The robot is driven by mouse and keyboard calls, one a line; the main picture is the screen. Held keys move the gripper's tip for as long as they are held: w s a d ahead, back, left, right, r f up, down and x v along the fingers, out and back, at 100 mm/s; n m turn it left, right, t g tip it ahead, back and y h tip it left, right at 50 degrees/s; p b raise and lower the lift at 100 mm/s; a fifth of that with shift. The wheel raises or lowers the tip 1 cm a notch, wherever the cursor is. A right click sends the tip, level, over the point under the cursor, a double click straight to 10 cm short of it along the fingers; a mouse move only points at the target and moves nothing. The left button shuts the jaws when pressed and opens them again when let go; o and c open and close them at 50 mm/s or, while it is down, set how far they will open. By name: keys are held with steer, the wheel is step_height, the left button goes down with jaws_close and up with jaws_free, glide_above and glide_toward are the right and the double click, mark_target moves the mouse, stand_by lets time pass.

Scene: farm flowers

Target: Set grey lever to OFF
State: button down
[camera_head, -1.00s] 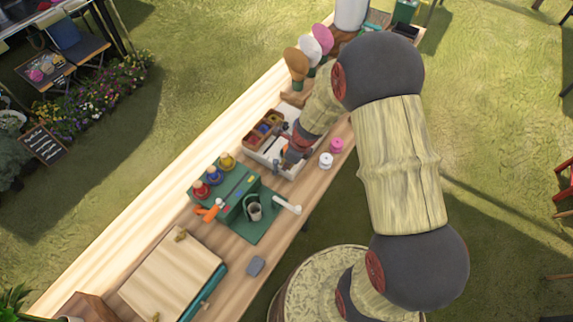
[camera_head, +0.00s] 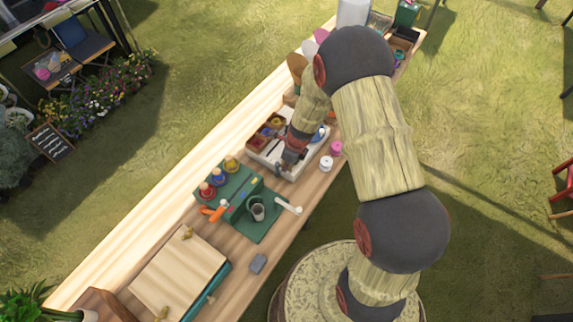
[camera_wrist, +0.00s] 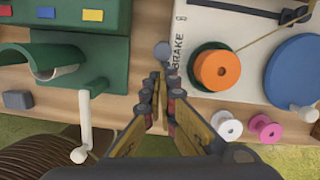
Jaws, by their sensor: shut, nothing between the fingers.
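A grey round knob (camera_wrist: 162,50), which looks like the end of the grey lever, shows in the wrist view beside the BRAKE lettering on a white box (camera_wrist: 210,20). The lever's arm is mostly hidden, and I cannot read an OFF mark. My gripper (camera_wrist: 161,82) is shut and empty, its fingertips just below the knob in the picture; I cannot tell if they touch it. In the head view my gripper (camera_head: 284,166) is at the near-left end of the white box (camera_head: 318,147), and the arm covers part of it.
A green device (camera_head: 238,198) with a white-handled crank (camera_head: 289,206) stands to the left. An orange spool (camera_wrist: 218,70) and a blue disc (camera_wrist: 300,70) sit on the box. White (camera_wrist: 226,126) and pink (camera_wrist: 264,130) spools stand near the table edge.

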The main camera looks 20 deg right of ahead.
mark_target(277, 163)
steer(key=shift+w+a+r+p, duration=0.15)
steer(key=shift+a+r+p, duration=0.1)
steer(key=shift+p, duration=1)
steer(key=w+a+p, duration=0.1)
steer(key=p, duration=0.2)
steer(key=w+p, duration=0.1)
steer(key=p, duration=0.2)
steer(key=shift+w+a+r, duration=0.35)
steer(key=shift+w+a, duration=0.05)
steer(key=shift+w+a+f+p, duration=0.2)
steer(key=shift+w+a+p, duration=0.3)
steer(key=shift+w+p, duration=0.15)
steer(key=shift+s+d+f, duration=0.1)
steer(key=shift+s+d+f+b, duration=0.25)
steer(key=shift+s+d+b, duration=0.15)
steer(key=shift+b, duration=0.25)
